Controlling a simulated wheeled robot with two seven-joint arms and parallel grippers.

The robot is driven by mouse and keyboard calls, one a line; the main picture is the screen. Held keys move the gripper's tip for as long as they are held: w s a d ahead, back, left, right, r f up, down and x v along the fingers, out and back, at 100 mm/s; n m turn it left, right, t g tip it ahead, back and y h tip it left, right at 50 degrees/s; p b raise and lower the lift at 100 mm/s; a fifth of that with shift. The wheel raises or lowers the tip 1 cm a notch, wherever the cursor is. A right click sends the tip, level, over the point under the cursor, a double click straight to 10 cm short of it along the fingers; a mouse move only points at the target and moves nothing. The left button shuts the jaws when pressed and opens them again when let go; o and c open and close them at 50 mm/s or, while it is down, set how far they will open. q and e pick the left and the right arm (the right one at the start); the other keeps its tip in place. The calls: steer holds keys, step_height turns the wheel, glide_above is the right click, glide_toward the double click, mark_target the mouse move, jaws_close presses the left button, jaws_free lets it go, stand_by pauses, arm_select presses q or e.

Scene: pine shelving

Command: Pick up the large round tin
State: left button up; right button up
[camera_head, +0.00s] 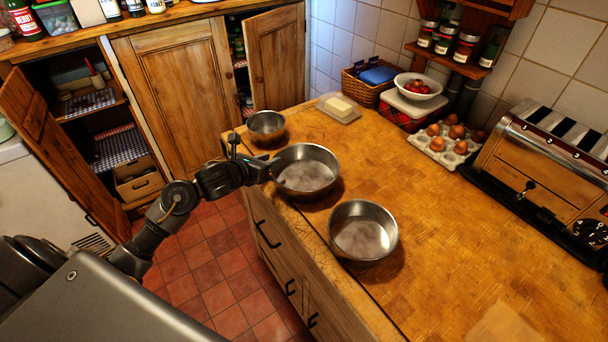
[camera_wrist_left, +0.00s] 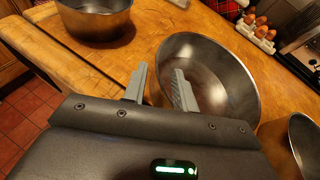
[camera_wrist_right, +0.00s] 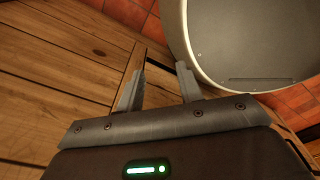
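Three round, open metal tins stand on the wooden counter. The large round tin (camera_head: 318,184) appears to be the middle one, upright and empty. My left gripper (camera_head: 270,166) is at its left rim. In the left wrist view, my left gripper (camera_wrist_left: 160,88) is open, with a gap between its fingers. One finger overlaps the inside of the large tin (camera_wrist_left: 228,85) and the other is outside its near wall; contact cannot be told. My right gripper (camera_wrist_right: 158,88) is open and empty, in front of wooden panels, and is outside the head view.
A smaller tin (camera_head: 267,130) stands behind the large tin and another tin (camera_head: 363,236) in front, both close. Eggs (camera_head: 438,144), a butter dish (camera_head: 339,107) and a toaster (camera_head: 540,165) lie farther right. The counter's middle is clear. A cupboard door (camera_head: 60,150) stands open at left.

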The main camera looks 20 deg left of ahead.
arm_select(q)
steer(key=x, duration=0.3)
steer(key=shift+w+f, duration=0.1)
steer(key=shift+w, duration=0.1)
steer(key=shift+s, duration=0.1)
jaws_close()
